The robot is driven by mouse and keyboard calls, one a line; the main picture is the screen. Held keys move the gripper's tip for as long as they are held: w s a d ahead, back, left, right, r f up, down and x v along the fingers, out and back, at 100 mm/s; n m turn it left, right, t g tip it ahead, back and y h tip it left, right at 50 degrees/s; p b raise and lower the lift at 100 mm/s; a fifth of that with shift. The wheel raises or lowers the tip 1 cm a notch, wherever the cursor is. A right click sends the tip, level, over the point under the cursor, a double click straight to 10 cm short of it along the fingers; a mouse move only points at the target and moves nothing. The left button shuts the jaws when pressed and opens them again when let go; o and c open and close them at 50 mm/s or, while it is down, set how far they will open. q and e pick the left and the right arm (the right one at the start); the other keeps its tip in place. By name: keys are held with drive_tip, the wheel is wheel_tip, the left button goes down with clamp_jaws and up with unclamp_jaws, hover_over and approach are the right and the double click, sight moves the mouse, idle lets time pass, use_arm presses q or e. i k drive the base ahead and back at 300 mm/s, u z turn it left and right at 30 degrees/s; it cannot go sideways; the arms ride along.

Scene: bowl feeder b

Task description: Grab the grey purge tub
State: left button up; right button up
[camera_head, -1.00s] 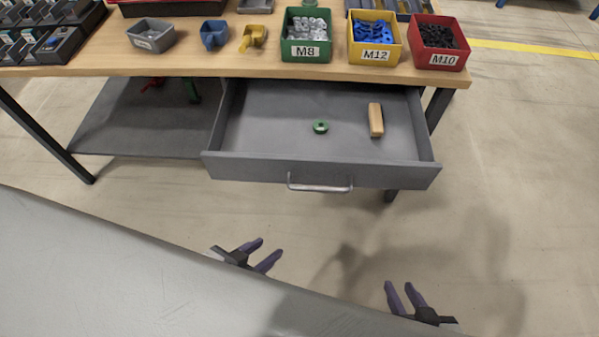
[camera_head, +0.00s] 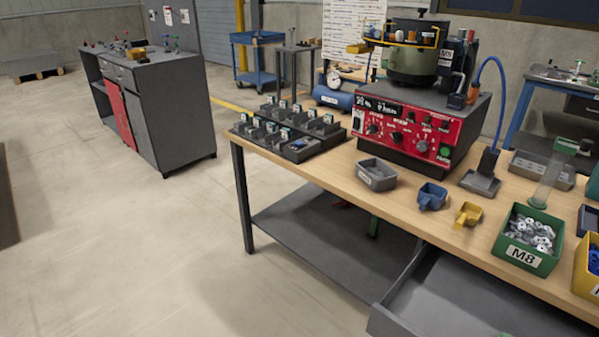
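A small grey open tub (camera_head: 377,174) with a pale label on its front stands on the wooden bench (camera_head: 330,180), left of a blue scoop. It looks like the purge tub, though its label is too small to read. It appears empty and stands apart from the things around it. Neither of my grippers is in the head view now.
Right of the tub are a blue scoop (camera_head: 431,196), a yellow scoop (camera_head: 467,215) and a green M8 bin (camera_head: 529,239). Behind it stands the red-fronted bowl feeder (camera_head: 408,133). A drawer (camera_head: 440,300) sticks out below.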

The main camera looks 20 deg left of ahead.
sight(376, 174)
drive_tip(key=u, duration=0.45)
drive_tip(key=k, duration=0.55)
drive_tip(key=u, duration=1.1)
drive_tip(key=i, duration=2.5)
drive_tip(key=z, duration=1.1)
